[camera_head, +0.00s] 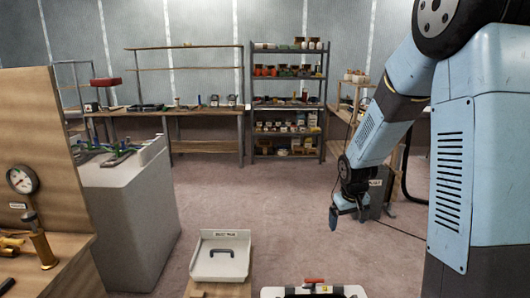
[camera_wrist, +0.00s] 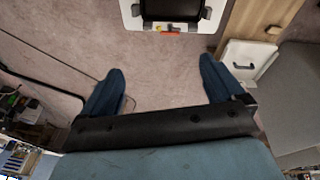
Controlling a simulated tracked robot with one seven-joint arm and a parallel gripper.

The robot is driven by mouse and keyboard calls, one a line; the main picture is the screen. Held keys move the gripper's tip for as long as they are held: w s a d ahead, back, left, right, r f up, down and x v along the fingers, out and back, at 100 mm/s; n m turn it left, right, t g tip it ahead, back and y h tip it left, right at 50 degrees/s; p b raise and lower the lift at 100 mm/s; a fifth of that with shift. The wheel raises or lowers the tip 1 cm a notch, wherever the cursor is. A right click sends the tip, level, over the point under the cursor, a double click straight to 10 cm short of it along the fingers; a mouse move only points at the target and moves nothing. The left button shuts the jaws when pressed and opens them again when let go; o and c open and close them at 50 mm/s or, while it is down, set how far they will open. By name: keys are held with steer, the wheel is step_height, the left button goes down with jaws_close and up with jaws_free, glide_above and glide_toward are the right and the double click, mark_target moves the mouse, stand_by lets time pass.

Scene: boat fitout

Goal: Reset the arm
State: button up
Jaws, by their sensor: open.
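My gripper (camera_head: 347,213) hangs at the end of my pale blue arm, right of the middle in the head view, pointing down over bare floor. In the wrist view my gripper (camera_wrist: 162,92) shows two dark blue fingers set wide apart with only floor between them. It is open and empty, and nothing touches the fingers.
A white tray (camera_head: 221,268) with a dark handle sits at the front middle. Beside it is a white-rimmed case (camera_head: 268,293) with a red latch. A grey counter (camera_head: 135,210) and wooden panel (camera_head: 38,120) stand left; shelves (camera_head: 289,100) stand behind. Mid-floor is clear.

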steer(key=s+a+r+m+t+y, duration=0.1)
steer(key=s+a+r+m+t, duration=0.1)
steer(key=s+r, duration=2)
steer(key=s+t, duration=0.1)
steer(key=s, duration=0.3)
steer(key=shift+s+a+r, duration=0.15)
steer(key=shift+s+r, duration=0.1)
